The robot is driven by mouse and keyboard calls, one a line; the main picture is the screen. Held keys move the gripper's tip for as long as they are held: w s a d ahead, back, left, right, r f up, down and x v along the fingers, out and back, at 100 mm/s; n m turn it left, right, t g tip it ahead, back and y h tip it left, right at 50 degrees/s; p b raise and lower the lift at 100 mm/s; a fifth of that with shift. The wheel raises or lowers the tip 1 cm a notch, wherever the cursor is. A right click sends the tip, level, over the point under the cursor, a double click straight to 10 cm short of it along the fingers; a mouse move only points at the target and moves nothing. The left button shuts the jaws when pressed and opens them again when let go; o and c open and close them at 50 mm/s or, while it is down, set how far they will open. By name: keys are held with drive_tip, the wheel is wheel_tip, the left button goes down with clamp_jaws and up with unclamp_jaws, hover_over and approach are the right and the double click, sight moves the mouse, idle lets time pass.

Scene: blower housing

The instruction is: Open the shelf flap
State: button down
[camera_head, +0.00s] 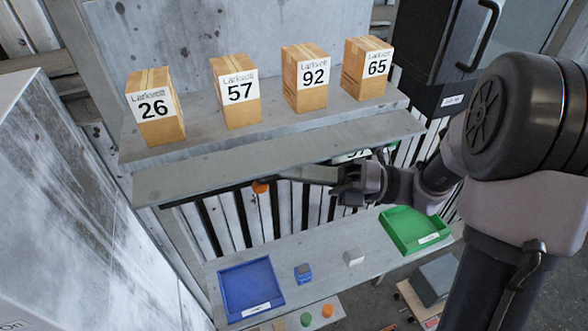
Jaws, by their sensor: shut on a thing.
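The shelf flap (235,173) is a long grey panel along the front of the upper shelf. It sticks out toward me, tilted, with dark space and slats showing below its front edge. My gripper (338,181) is at the flap's front edge, right of its middle, with the wrist coming in from the right. It is shut on the flap at this edge; the fingertips and exact grip are partly hidden. A pale grey bar (308,174) reaches left from the gripper under the edge. An orange round thing (260,187) shows just below the flap.
Several numbered cardboard boxes stand on the upper shelf (205,147), including box 92 (313,71). The lower shelf (310,292) holds a blue tray (228,283), a green tray (397,222) and small blocks. A white panel (75,190) stands at left, a dark cabinet (430,40) behind right.

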drive_tip(key=r+p, duration=0.1)
drive_tip(key=p, duration=0.1)
drive_tip(key=shift+m+p, duration=0.3)
drive_tip(key=shift+m, duration=0.1)
drive_tip(key=shift+s+r+m+p, duration=0.1)
drive_tip(key=shift+r+m+p, duration=0.25)
drive_tip(key=shift+p, duration=0.55)
drive_tip(key=shift+s+d+f+m+h+p, duration=0.1)
drive_tip(key=shift+s+f+m+h+p, duration=0.1)
drive_tip(key=shift+f+m+h+p, duration=0.25)
drive_tip(key=c, duration=1.8)
unclamp_jaws()
drive_tip(key=shift+o, duration=0.2)
